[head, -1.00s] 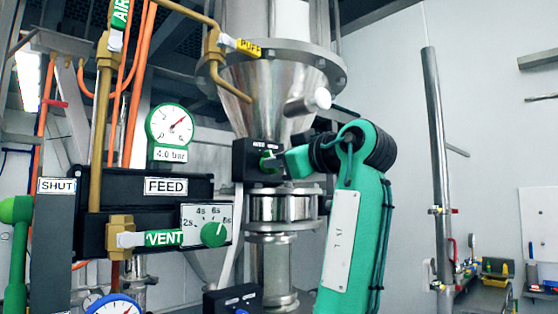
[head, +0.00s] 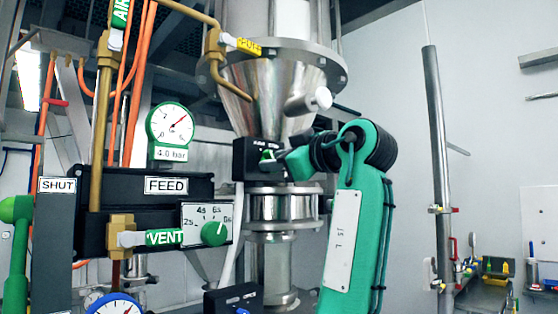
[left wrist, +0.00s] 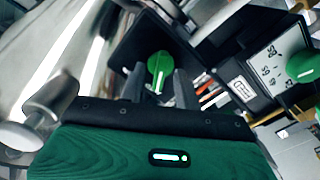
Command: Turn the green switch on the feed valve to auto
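The green switch (head: 266,156) sits on the front of a small black valve box (head: 241,160) below the steel hopper. Small white lettering on the box is too small to read. My left gripper (head: 280,155) reaches the switch from the right. In the left wrist view, the round green switch (left wrist: 158,63) with a white mark lies just ahead of the gripper (left wrist: 160,82). The two dark fingers stand apart, one on each side of the switch's lower part, with gaps showing. I cannot tell whether either finger touches it. My right gripper is not in view.
Left of the valve is a black FEED panel (head: 143,190) with a green timer knob (head: 214,233), a VENT handle (head: 164,238) and a pressure gauge (head: 171,124). A second black box (head: 231,299) is below. The wall at right is mostly clear.

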